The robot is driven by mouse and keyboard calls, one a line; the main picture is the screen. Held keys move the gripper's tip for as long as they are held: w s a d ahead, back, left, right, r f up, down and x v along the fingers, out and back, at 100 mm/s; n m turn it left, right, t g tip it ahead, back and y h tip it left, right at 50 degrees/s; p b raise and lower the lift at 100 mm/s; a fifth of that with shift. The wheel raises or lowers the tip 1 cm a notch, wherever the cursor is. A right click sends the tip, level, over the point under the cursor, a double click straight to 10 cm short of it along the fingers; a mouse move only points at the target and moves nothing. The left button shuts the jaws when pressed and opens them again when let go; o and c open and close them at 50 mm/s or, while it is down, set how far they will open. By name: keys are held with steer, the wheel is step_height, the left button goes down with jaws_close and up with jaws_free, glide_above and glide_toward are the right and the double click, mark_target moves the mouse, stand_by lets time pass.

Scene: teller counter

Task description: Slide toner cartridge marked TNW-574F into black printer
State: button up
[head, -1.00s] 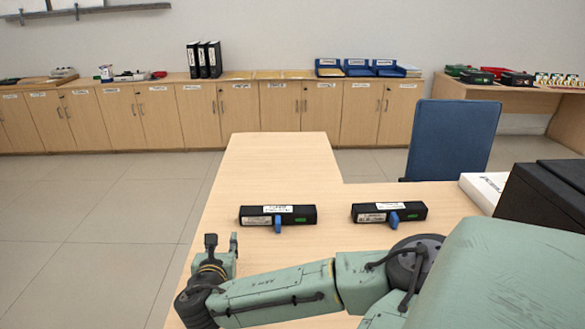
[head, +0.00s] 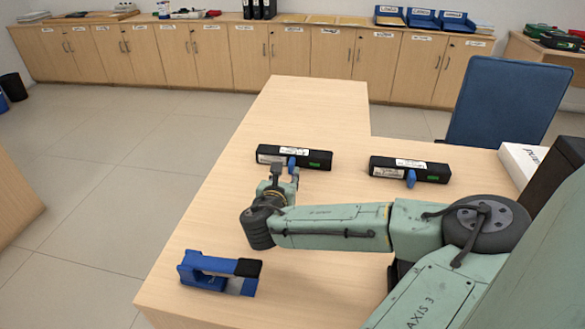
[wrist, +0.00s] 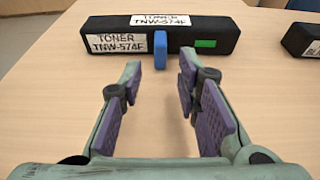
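The toner cartridge marked TNW-574F (wrist: 215,32) is a long black box with white labels, a green patch and a blue tab (wrist: 160,52). It lies on the counter in front of my gripper, and shows in the head view (head: 265,154). My gripper (wrist: 160,75) is open and empty; its fingers point at the cartridge, one either side of the blue tab, just short of it. The gripper also shows in the head view (head: 284,174). A black box, seemingly the printer (head: 567,172), is cut off at the right of the head view.
A second, similar black cartridge (head: 432,172) lies to the right, its label unreadable. A white box (head: 520,160) stands beside the black box. A blue and grey desk item (head: 205,273) sits at the near left. A blue chair (head: 505,100) stands behind the counter.

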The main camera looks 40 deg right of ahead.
mark_target(290, 166)
steer(key=shift+b+x, duration=0.65)
steer(key=shift+x, duration=2.65)
jaws_close()
steer(key=shift+r+p, duration=0.35)
steer(key=shift+p, duration=0.05)
steer(key=shift+f, duration=0.1)
steer(key=shift+f+p+v, duration=0.15)
steer(key=shift+f+v, duration=0.1)
steer(key=shift+v, duration=0.8)
steer(key=shift+f+p+v, duration=0.2)
steer(key=shift+v, duration=0.8)
steer(key=shift+f+p+v, duration=0.15)
steer(key=shift+f+v, duration=0.1)
steer(key=shift+v, duration=0.8)
steer(key=shift+a+f+v, duration=0.1)
steer(key=shift+f+v, duration=0.3)
steer(key=shift+v, duration=1.4)
steer(key=shift+a+f+v, duration=0.1)
steer(key=shift+f+v, duration=0.3)
steer(key=shift+v, duration=1.4)
steer(key=shift+a+f+v, duration=0.1)
steer(key=shift+f+v, duration=0.3)
steer(key=shift+v, duration=1.4)
steer(key=shift+s, duration=0.2)
